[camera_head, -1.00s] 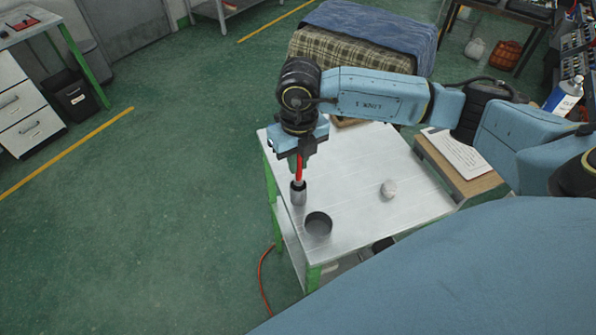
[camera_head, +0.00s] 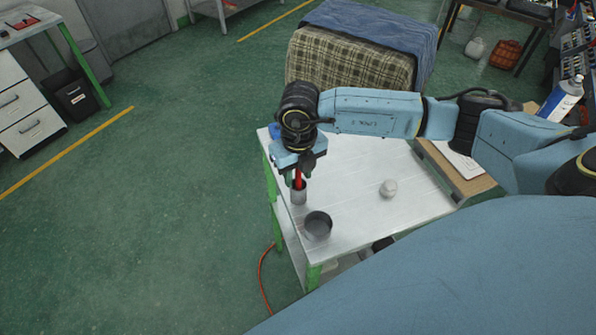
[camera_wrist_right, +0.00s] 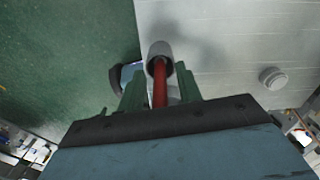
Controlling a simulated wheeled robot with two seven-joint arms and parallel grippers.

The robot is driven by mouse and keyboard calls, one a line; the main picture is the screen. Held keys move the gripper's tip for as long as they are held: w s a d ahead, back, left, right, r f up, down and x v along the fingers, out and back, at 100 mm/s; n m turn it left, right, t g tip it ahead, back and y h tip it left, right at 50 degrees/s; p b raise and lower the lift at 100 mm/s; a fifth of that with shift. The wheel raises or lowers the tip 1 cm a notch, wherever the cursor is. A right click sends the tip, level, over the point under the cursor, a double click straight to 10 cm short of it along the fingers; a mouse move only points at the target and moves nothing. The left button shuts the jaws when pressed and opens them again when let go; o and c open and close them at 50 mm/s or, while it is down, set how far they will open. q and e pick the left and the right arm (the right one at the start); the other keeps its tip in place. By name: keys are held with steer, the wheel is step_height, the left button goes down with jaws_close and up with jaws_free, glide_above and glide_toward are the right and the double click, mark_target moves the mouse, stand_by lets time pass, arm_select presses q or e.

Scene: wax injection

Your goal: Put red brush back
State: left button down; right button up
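The red brush (camera_head: 298,180) stands roughly upright, with its lower end hidden inside a small grey metal cup (camera_head: 299,196) near the left edge of the table. My right gripper (camera_head: 298,174) is just above the cup, pointing down, with its fingers either side of the brush handle. In the right wrist view the handle (camera_wrist_right: 160,85) runs between the two fingers (camera_wrist_right: 160,92) into the cup (camera_wrist_right: 159,50). Gaps show between handle and fingers, so the gripper looks open around it. My left gripper is not in view.
A small whitish round object (camera_head: 388,188) lies at the right on the metal table (camera_head: 350,165). A wooden board with paper (camera_head: 462,165) lies beyond the right edge. The table's middle is clear.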

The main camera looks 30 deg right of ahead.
steer(key=shift+r, duration=0.1)
steer(key=shift+r, duration=0.3)
step_height(320, 180, up, 12)
steer(key=shift+s+f+b, duration=0.15)
steer(key=shift+f+b, duration=0.05)
steer(key=shift+b, duration=0.3)
steer(key=shift+s+f, duration=0.1)
